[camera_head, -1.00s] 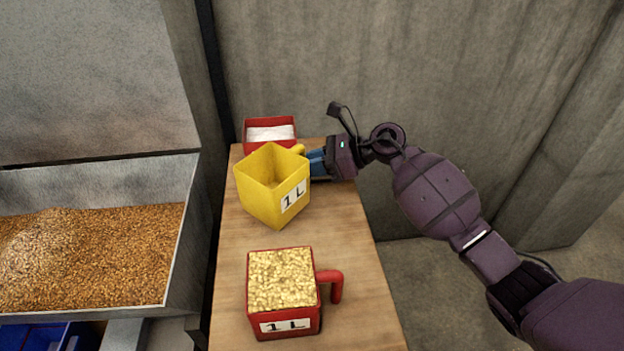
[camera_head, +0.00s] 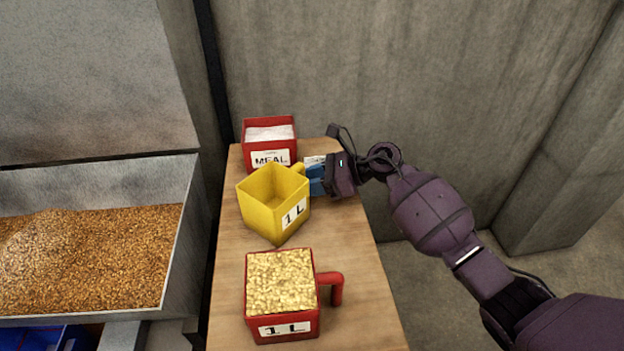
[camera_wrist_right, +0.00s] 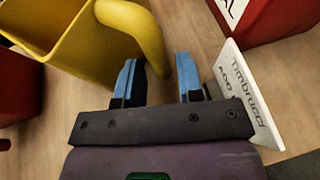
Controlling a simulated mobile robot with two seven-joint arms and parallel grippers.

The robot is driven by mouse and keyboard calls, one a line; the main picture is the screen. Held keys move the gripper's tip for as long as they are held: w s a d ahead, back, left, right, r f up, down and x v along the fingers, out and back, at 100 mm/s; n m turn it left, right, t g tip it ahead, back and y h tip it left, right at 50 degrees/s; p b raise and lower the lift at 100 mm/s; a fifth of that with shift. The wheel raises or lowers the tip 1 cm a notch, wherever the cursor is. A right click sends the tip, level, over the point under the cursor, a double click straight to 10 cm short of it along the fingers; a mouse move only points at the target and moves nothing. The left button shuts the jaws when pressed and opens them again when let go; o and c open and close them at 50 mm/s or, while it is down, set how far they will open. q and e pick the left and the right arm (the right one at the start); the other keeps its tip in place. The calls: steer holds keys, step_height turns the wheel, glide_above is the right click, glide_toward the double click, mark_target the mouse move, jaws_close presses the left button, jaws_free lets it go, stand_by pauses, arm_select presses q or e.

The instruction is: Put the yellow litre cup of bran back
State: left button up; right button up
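The yellow litre cup (camera_head: 262,217), marked 1 L, is on the wooden table between the two red containers, its corner towards me; no bran shows in the visible part of its inside. It seems to rest on the table top. Its handle points right, towards my right gripper (camera_head: 316,180). In the right wrist view the yellow cup (camera_wrist_right: 80,45) is at upper left, and its handle lies between the blue fingers of my right gripper (camera_wrist_right: 158,80). The fingers are apart, with a gap beside the handle. My left gripper is out of view.
A red MEAL container (camera_head: 270,155) of white meal is close behind the yellow cup. A red 1 L cup (camera_head: 283,328) full of pale flakes stands in front. A white card (camera_wrist_right: 245,95) stands beside my right gripper. A metal bin (camera_head: 178,245) of grain is left; the wall is behind.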

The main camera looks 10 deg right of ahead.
steer(key=shift+o, duration=0.6)
steer(key=shift+r, duration=0.1)
steer(key=shift+r, duration=0.2)
steer(key=v, duration=1.2)
steer(key=shift+s+f, duration=0.1)
steer(key=shift+s, duration=0.05)
